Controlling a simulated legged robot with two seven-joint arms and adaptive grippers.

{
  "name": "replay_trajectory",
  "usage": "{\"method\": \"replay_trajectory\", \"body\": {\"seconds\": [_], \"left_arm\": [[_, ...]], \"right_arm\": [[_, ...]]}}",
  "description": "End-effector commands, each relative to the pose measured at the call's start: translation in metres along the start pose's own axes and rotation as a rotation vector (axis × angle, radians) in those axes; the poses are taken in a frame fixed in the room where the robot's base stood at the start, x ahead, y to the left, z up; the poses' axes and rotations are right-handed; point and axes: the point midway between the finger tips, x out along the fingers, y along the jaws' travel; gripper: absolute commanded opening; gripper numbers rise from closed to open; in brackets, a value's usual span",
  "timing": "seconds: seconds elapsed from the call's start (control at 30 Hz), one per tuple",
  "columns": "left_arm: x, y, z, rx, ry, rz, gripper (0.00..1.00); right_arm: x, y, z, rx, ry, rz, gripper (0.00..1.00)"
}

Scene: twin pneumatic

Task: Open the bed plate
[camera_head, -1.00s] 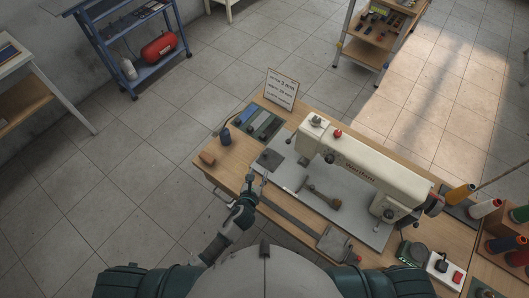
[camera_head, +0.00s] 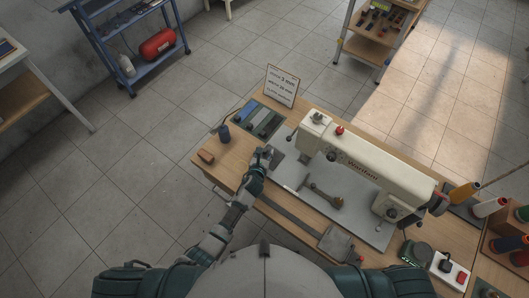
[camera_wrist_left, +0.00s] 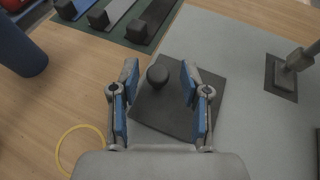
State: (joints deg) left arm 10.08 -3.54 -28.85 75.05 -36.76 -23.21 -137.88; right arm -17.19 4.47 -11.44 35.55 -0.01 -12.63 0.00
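The bed plate (camera_wrist_left: 195,112) is a dark square plate with a round dark knob (camera_wrist_left: 158,75), lying on the grey bed of the sewing machine (camera_head: 365,172). In the head view my left gripper (camera_head: 265,152) is over the plate and hides most of it. In the left wrist view my left gripper (camera_wrist_left: 159,78) is open, with its blue-padded fingers on either side of the knob. No contact with the knob shows, and I cannot tell the height of the fingertips above the plate. My right gripper is not in view.
A dark tray of strips and blocks (camera_head: 261,120) lies behind the plate. A dark blue cylinder (camera_head: 224,133) stands to the left, near a brown block (camera_head: 206,157). A sign (camera_head: 282,86) stands at the back. A T-shaped metal part (camera_head: 325,193) is on the bed to the right.

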Motion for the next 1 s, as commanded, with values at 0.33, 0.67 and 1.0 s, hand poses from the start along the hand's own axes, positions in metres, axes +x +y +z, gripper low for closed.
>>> {"method": "replay_trajectory", "body": {"seconds": [0.33, 0.67, 1.0], "left_arm": [[0.000, 0.000, -0.001, 0.000, 0.001, 0.000, 0.00], [0.017, 0.047, 0.010, 0.010, -0.001, 0.001, 0.00], [0.033, 0.086, 0.013, 0.000, 0.001, -0.001, 0.00]], "right_arm": [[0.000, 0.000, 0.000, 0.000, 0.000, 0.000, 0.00], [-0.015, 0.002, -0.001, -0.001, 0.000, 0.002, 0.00], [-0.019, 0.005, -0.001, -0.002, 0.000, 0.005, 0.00]]}}
